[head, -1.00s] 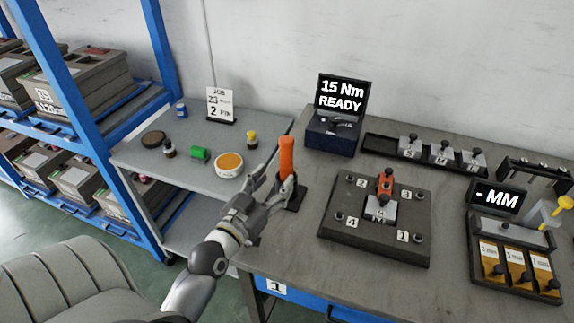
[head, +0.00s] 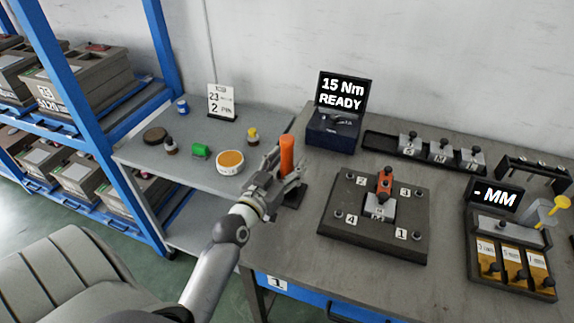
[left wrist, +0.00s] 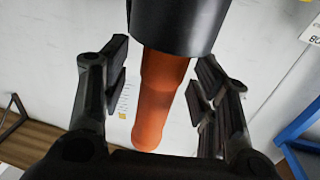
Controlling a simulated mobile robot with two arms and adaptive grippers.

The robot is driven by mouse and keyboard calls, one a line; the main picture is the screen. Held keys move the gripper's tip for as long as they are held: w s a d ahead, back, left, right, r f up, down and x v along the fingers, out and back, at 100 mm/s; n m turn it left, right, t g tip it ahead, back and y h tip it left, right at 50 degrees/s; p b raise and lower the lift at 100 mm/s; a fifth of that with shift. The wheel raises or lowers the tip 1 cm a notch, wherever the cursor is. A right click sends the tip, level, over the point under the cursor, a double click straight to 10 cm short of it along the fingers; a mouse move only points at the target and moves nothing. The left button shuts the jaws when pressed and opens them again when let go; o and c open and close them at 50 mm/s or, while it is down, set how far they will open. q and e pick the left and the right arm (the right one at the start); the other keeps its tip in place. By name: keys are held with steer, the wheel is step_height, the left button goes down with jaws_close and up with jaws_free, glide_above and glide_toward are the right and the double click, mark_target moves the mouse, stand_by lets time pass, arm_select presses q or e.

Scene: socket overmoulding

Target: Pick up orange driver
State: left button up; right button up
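The orange driver (head: 287,153) stands upright in a small black stand (head: 292,194) near the left edge of the grey workbench. My left gripper (head: 285,176) is at the driver, with its fingers around the handle. In the left wrist view, the orange handle (left wrist: 160,98) lies between the two finger pads of the left gripper (left wrist: 158,88). Narrow gaps show on both sides, so the fingers look open and not pressed on it. A dark cylindrical part covers the upper end of the driver in that view. My right gripper is not in view.
A fixture plate (head: 340,247) with numbered posts sits right of the driver. A "15 Nm READY" display (head: 341,93) stands behind. The side table (head: 187,178) at left holds a round orange-topped tub (head: 230,162), a green item (head: 200,151) and small jars.

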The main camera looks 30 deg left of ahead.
arm_select(q)
jaws_close()
steer(key=shift+r, duration=0.1)
